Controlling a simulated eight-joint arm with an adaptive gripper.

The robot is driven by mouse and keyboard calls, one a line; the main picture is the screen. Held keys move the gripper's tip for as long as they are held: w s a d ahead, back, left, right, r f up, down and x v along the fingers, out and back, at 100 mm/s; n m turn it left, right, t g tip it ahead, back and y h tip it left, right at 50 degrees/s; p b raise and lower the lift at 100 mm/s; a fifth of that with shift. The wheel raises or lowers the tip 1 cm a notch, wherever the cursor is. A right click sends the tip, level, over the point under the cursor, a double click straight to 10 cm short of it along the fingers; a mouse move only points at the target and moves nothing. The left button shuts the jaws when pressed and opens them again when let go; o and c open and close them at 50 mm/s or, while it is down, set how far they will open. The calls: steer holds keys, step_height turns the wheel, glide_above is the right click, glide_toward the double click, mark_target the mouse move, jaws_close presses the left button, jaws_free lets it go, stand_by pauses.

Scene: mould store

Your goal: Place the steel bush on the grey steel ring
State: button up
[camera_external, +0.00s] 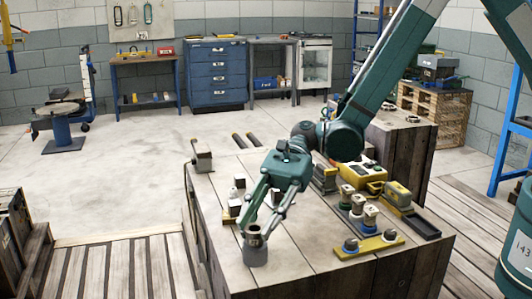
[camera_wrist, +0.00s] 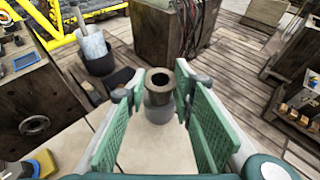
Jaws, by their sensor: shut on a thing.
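My gripper (camera_external: 256,230) is low over the near left part of the wooden bench, pointing down. It is shut on the steel bush (camera_wrist: 159,84), a short brownish-grey hollow cylinder with a dark bore. The bush sits upright between the fingertips in the wrist view; it also shows in the external view (camera_external: 254,231), partly hidden by the fingers. Directly below it is the grey steel ring (camera_external: 256,253), wider than the bush and standing on the bench top. It also shows in the wrist view (camera_wrist: 158,112). I cannot tell whether bush and ring touch.
The bench top (camera_external: 310,275) is clear near my gripper. To the right are a yellow plate (camera_external: 367,244) with small parts, several capped pieces and a yellow box (camera_external: 363,179). Small dark-topped blocks (camera_external: 238,184) stand behind my gripper. A grey block (camera_external: 202,160) stands at the far left corner.

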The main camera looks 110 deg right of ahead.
steer(key=shift+f, duration=0.1)
steer(key=o, duration=1)
steer(key=p+v, duration=0.2)
steer(key=v, duration=1)
